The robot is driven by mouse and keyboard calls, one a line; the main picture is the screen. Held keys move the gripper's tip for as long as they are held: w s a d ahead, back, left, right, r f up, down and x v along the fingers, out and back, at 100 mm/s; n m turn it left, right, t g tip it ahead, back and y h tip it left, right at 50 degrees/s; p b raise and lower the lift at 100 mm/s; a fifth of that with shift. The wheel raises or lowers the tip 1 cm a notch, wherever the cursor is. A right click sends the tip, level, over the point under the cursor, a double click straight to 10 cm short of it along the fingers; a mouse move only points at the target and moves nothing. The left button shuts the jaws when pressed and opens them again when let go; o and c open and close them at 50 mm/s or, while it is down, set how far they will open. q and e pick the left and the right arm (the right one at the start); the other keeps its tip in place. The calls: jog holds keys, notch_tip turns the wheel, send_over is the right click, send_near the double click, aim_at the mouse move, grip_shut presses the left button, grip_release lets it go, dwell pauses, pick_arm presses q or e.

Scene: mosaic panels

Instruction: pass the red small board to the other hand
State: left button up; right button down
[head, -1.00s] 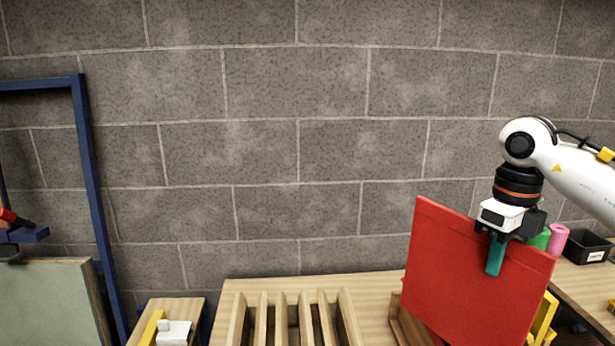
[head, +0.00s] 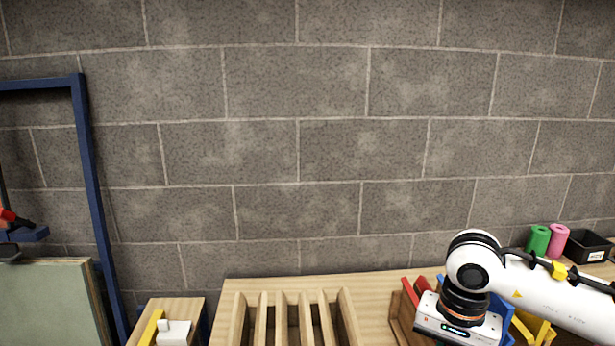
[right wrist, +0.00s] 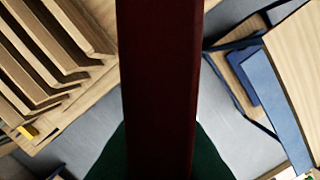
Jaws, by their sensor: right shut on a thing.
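The red small board (right wrist: 160,80) shows in the right wrist view as a dark red edge running down the middle of the picture. The green fingers of my right gripper (right wrist: 160,155) lie on both sides of it and are shut on it. In the head view my right gripper's white body (head: 455,325) is low at the bottom right; its fingers and the held board are below the picture or hidden. Red pieces (head: 410,292) show just left of the gripper, by a wooden rack. My left gripper is not in view.
A slotted wooden rack (head: 240,318) stands at the bottom middle, empty in its visible part. Blue (head: 507,318) and yellow (head: 540,332) pieces stand around my right wrist. Green (head: 538,240) and pink (head: 558,240) rolls and a black bin (head: 587,246) are at the far right.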

jog(key=s+f+n, duration=0.1)
jog(key=n, duration=0.1)
jog(key=s+a+f+n, duration=0.1)
jog(key=n, duration=0.1)
jog(key=s+a+f+n, duration=0.1)
jog(key=n, duration=0.1)
jog(key=shift+s+a+n, duration=0.25)
jog(key=shift+n, duration=0.05)
jog(key=shift+a+r, duration=0.1)
